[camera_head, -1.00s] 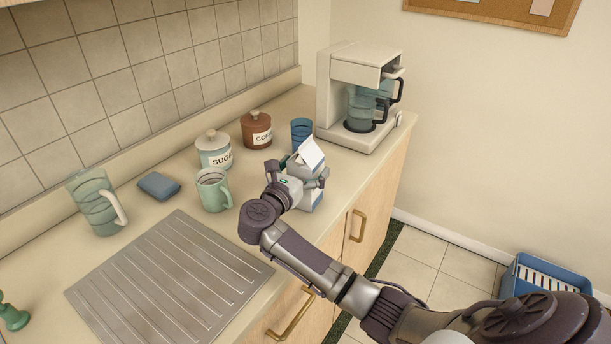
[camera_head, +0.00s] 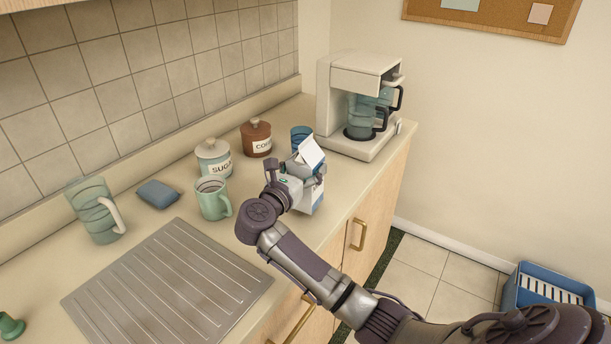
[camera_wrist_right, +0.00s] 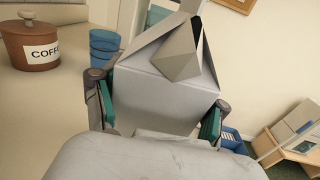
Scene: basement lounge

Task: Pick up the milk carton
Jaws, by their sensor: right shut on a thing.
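The milk carton (camera_head: 311,156) is white and blue with a gabled top. It is upright at the counter's front edge, in front of the coffee maker. My right gripper (camera_head: 299,181) is shut on the carton, with a finger on each side of it. In the right wrist view the carton (camera_wrist_right: 165,85) fills the middle, between the green-padded fingers of my right gripper (camera_wrist_right: 157,108). My left gripper is not in view.
A blue glass (camera_head: 300,136) stands close behind the carton, and a coffee maker (camera_head: 358,105) behind to the right. A green mug (camera_head: 212,199), sugar jar (camera_head: 213,158), coffee jar (camera_head: 256,138), blue cloth (camera_head: 158,193) and pitcher (camera_head: 93,208) stand left. The ribbed drainboard (camera_head: 165,290) is bare.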

